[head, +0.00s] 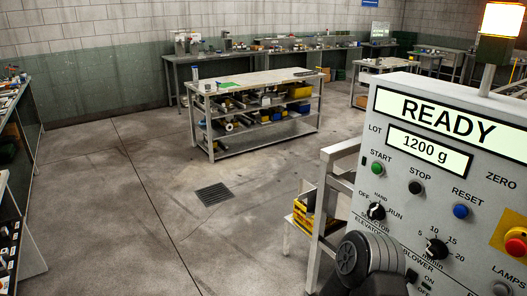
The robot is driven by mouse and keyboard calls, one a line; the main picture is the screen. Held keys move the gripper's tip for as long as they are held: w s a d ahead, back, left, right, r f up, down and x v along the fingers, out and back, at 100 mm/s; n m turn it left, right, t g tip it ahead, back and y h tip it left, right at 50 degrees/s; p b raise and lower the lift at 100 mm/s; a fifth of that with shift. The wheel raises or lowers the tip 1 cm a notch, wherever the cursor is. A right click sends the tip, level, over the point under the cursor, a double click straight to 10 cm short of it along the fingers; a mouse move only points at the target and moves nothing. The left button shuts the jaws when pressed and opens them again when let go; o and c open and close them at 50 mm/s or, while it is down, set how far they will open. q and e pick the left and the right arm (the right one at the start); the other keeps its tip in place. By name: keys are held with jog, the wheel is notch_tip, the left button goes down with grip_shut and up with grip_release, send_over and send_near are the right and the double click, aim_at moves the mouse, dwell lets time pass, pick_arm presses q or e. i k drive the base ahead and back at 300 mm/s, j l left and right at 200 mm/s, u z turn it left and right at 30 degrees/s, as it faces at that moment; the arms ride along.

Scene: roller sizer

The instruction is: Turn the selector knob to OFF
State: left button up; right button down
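The selector knob (376,211) is a small black rotary knob with a light mark, low on the left of the grey control panel (402,185). OFF, HAND and RUN are printed around it, left to right. Its pointer is too small to read surely. The panel display (435,118) reads READY, and the lot display (429,150) reads 1200 g. A dark rounded part of my arm stands just below the knob and hides part of the panel's lower left. Neither gripper's fingers show.
Near the knob are a green START button (377,168), a black STOP button (417,187), a blue RESET button (461,211), a second black dial (437,249) and a red emergency button (515,247) on yellow. A lit lamp (501,20) tops the panel. Open floor lies left.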

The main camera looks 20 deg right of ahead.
aim_at(375, 212)
jog(key=z, duration=1.35)
